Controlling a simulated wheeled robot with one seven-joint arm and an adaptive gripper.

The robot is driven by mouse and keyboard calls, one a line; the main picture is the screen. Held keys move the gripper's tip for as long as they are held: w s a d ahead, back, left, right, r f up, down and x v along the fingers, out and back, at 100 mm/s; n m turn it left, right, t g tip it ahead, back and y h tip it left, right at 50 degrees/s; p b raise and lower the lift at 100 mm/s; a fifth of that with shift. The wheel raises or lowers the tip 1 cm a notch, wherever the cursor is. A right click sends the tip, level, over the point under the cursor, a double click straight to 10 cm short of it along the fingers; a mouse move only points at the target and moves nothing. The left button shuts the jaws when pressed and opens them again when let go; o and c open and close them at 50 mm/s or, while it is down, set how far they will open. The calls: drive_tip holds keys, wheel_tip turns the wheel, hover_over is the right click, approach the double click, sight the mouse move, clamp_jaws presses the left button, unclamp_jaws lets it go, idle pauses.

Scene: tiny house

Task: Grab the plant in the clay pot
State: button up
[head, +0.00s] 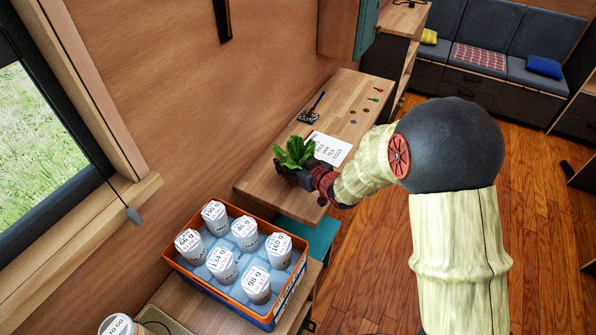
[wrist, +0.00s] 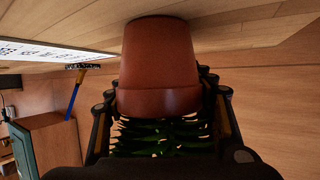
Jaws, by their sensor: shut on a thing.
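The plant (head: 296,152) has green leaves and shows above the wooden table in the head view, at the table's near end. Its clay pot (wrist: 160,65) is reddish brown and fills the upper middle of the wrist view, which appears upside down. The leaves (wrist: 165,135) also show there beyond the pot's rim. My gripper (wrist: 160,105) has a finger on each side of the pot near its rim and is shut on it. In the head view my gripper (head: 318,180) hides most of the pot. I cannot tell whether the pot's base touches the table.
A printed sheet (head: 330,149) lies behind the plant on the table (head: 262,187). Several small items lie farther back. An orange and blue crate (head: 187,278) of white cups stands in front. A wall and window are on the left; wooden floor (head: 355,260) is open on the right.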

drive_tip(key=c, duration=0.6)
drive_tip(key=shift+c, duration=0.5)
drive_tip(key=shift+r, duration=0.1)
drive_tip(key=shift+c, duration=0.2)
